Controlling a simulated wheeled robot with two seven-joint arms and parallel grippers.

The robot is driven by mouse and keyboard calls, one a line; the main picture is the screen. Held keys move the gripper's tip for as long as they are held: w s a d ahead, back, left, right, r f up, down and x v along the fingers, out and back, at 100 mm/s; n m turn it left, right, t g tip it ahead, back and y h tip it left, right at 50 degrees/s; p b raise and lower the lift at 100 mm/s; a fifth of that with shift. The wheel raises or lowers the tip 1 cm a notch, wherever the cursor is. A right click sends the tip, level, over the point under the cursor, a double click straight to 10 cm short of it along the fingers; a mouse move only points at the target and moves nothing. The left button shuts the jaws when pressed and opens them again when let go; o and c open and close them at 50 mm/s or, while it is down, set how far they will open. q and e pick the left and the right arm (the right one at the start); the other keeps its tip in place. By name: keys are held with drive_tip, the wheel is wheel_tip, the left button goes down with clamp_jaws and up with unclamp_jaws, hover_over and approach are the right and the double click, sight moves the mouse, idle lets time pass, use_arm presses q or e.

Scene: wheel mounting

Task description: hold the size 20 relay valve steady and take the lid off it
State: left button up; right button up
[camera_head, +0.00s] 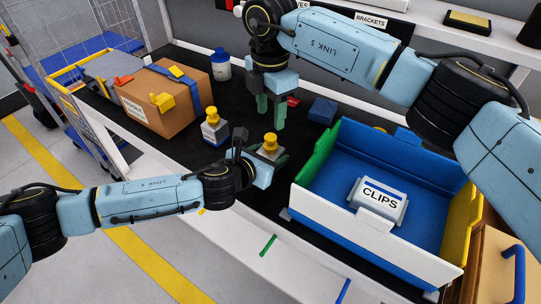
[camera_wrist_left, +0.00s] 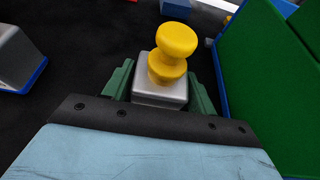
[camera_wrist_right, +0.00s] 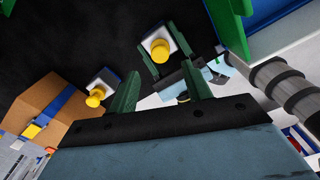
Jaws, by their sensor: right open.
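A grey relay valve body with a yellow knobbed lid (camera_head: 270,141) stands upright on the dark mat. I cannot read a size on it. My left gripper (camera_head: 267,160) holds its grey body from the front, a green finger on each side. In the left wrist view the lid (camera_wrist_left: 173,55) sits on the body between the fingers (camera_wrist_left: 160,92). My right gripper (camera_head: 271,110) points down above and behind this valve, open and empty. In the right wrist view the lid (camera_wrist_right: 160,49) lies beyond my open fingers (camera_wrist_right: 158,92). A similar yellow-topped valve (camera_head: 214,128) stands to the left.
A blue bin with green and yellow sides (camera_head: 335,247) is close on the right, holding a CLIPS box (camera_head: 378,202). A cardboard box (camera_head: 165,98) stands at the left. A white and blue bottle (camera_head: 221,65) and a blue block (camera_head: 322,111) are behind.

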sight(270, 137)
use_arm(q)
drive_tip(key=c, duration=1)
use_arm(e)
drive_tip(key=shift+o, duration=0.3)
use_arm(q)
drive_tip(key=shift+o, duration=0.2)
use_arm(e)
drive_tip(key=n, duration=0.4)
drive_tip(key=shift+s+r, duration=0.15)
drive_tip(key=shift+r, duration=0.15)
drive_tip(key=n, duration=0.6)
drive_tip(key=shift+s+a+r+n+t, duration=0.2)
drive_tip(key=shift+r+n+t, duration=0.1)
drive_tip(key=shift+r+t, duration=0.1)
drive_tip(key=n, duration=0.6)
drive_tip(key=shift+s+r+t, duration=0.2)
drive_tip(key=shift+r+t, duration=0.1)
drive_tip(key=shift+r, duration=0.05)
drive_tip(key=f+n, duration=0.3)
drive_tip(key=n, duration=0.6)
drive_tip(key=f+n+t, duration=0.1)
drive_tip(key=f+n, duration=0.2)
drive_tip(key=n, duration=0.7)
drive_tip(key=f+n+t, duration=0.1)
drive_tip(key=f+n, duration=0.1)
drive_tip(key=n, duration=0.7)
drive_tip(key=shift+w+d+f+h, duration=0.15)
drive_tip(key=shift+w+f+h, duration=0.15)
drive_tip(key=shift+f, duration=0.1)
